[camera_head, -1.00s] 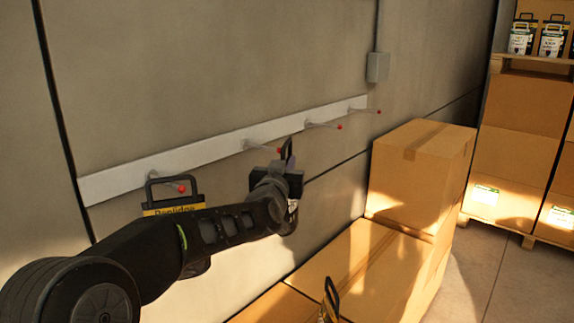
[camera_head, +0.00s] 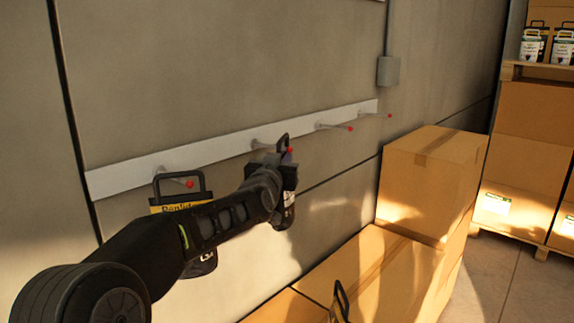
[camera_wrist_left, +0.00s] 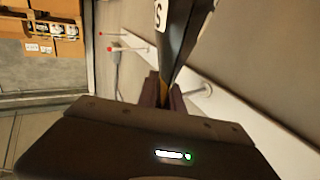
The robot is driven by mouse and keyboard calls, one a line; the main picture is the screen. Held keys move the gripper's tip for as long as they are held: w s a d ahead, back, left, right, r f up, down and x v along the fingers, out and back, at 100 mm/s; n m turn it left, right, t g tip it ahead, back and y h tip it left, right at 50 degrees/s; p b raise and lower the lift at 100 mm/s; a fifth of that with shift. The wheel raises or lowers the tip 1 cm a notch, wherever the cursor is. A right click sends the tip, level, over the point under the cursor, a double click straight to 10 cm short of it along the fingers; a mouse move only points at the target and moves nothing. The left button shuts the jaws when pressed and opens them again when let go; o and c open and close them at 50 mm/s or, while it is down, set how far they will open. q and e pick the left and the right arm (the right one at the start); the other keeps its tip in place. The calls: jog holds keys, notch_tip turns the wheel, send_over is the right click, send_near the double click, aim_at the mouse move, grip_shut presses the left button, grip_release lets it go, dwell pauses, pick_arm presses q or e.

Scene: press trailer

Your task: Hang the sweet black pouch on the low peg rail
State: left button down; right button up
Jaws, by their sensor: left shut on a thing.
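The low peg rail (camera_head: 220,148) is a pale strip on the grey wall with several red-tipped pegs; it also shows in the left wrist view (camera_wrist_left: 253,122). My left gripper (camera_head: 284,168) is at the second peg from the left, shut on a black pouch (camera_head: 289,212). The pouch's dark handle (camera_head: 283,143) stands up above the gripper, close to the peg's red tip. I cannot tell whether the handle is around the peg. The pouch (camera_wrist_left: 180,42) also shows edge-on between the fingers in the left wrist view.
Another pouch with a yellow label (camera_head: 180,205) hangs on the leftmost peg, partly behind my left arm. The two right pegs (camera_head: 350,128) are bare.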

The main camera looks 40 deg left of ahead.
pick_arm(q)
jog(key=shift+a+r+b, duration=0.3)
jog(key=shift+a, duration=0.25)
jog(key=shift+a+f+b, duration=0.45)
jog(key=shift+f+b, duration=0.3)
jog(key=shift+b, duration=0.55)
dwell(0.6)
jog(key=c, duration=1.5)
grip_release()
jog(key=shift+f, duration=0.1)
jog(key=shift+o, duration=0.5)
jog(key=shift+f, duration=0.35)
jog(key=shift+s+d, duration=0.15)
jog(key=shift+s, duration=0.2)
jog(key=b+v, duration=0.2)
jog(key=v, duration=0.5)
jog(key=shift+r+b, duration=0.2)
jog(key=shift+b, duration=0.15)
